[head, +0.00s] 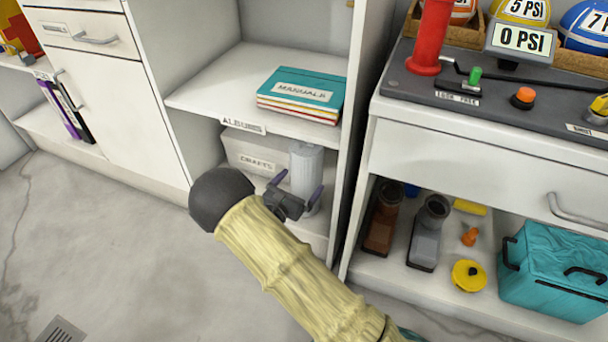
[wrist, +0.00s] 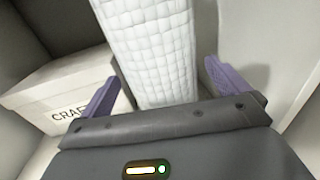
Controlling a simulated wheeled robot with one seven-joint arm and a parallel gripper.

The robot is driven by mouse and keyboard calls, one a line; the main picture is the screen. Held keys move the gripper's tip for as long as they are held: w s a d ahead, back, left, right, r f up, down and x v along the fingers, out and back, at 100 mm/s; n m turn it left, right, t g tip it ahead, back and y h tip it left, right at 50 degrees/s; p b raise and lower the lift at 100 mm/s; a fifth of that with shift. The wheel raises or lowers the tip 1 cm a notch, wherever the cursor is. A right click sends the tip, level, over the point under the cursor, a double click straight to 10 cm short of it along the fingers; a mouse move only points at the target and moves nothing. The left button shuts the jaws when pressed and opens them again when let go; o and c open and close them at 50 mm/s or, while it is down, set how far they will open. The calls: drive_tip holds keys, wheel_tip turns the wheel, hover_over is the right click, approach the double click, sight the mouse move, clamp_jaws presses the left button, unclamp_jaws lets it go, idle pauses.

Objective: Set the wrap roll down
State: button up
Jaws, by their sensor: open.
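The wrap roll (head: 306,168) is a pale, quilted-looking cylinder standing upright in the lower compartment of the middle shelf unit. In the wrist view the wrap roll (wrist: 152,45) rises between the two purple fingers. My gripper (head: 297,192) is open around it, with a finger on each side. In the wrist view my gripper (wrist: 160,85) shows gaps between both fingers and the roll. The roll's foot is hidden behind the gripper body.
A white box with a partly readable label (head: 250,152) stands left of the roll; it also shows in the wrist view (wrist: 65,95). Books labelled MANUALS (head: 300,95) lie on the shelf board above. The compartment's side wall (head: 345,150) is close on the right.

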drive_tip(key=p+v, duration=0.3)
drive_tip(key=v, duration=0.5)
drive_tip(key=shift+s, duration=0.25)
drive_tip(key=shift+a, duration=0.2)
